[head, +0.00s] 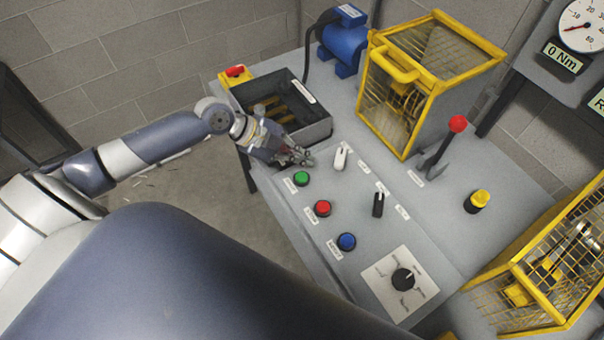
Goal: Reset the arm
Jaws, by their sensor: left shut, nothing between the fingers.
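My left arm reaches in from the left. My left gripper (300,158) is shut and empty, just above the panel's near left part. It is between the dark tray (318,131) and the green button (301,178). I cannot tell if it touches the panel. My right gripper is not in view.
The grey bench holds a red button (322,208), a blue button (347,241), a black switch (379,204), a rotary knob (403,279), a red-knobbed lever (457,125) and a yellow knob (477,201).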

